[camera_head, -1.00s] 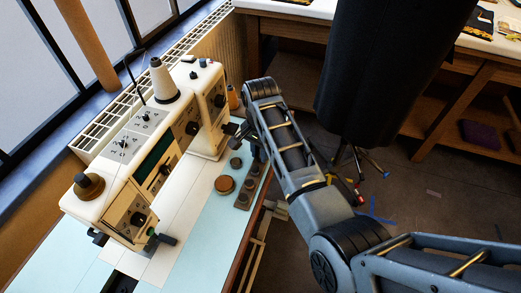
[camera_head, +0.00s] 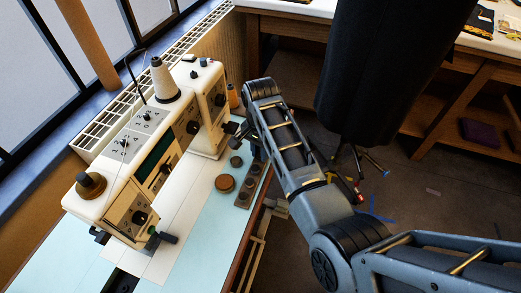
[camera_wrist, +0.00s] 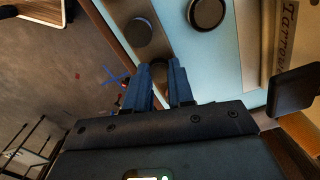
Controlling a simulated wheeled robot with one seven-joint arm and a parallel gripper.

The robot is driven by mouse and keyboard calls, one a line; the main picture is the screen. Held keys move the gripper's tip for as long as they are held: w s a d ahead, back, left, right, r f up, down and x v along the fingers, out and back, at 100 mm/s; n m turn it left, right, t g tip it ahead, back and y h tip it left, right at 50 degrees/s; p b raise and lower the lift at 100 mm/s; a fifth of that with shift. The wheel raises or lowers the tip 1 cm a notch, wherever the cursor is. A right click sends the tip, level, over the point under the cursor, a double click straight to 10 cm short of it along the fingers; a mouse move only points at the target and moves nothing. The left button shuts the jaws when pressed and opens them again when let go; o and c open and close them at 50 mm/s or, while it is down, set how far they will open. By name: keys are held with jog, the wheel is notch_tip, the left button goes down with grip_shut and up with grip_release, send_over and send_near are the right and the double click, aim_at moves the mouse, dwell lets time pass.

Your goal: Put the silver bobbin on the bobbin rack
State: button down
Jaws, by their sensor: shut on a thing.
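My gripper (camera_wrist: 160,78) is shut on a small, dark-looking round thing (camera_wrist: 159,66), which I take to be the silver bobbin. The fingers hide much of it, and its silver colour does not show. The bobbin rack (camera_head: 243,201) is a narrow brown strip along the table's right edge, with dark round places on it. In the wrist view the rack (camera_wrist: 118,10) runs beyond the fingertips, with one dark round piece (camera_wrist: 138,32) on it. My gripper is over the rack's far end. I cannot tell whether the held bobbin touches the rack.
A cream sewing machine (camera_head: 150,165) with a white thread cone stands left of the rack. A round brown disc (camera_head: 224,183) and a smaller dark round piece (camera_head: 236,161) lie on the pale blue table (camera_head: 205,232). A dark dress form (camera_head: 385,70) stands at right.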

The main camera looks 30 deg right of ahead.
jog(key=c, duration=0.9)
grip_release()
jog(key=shift+r, duration=0.1)
notch_tip(320, 180, up, 8)
jog(key=shift+f, duration=0.2)
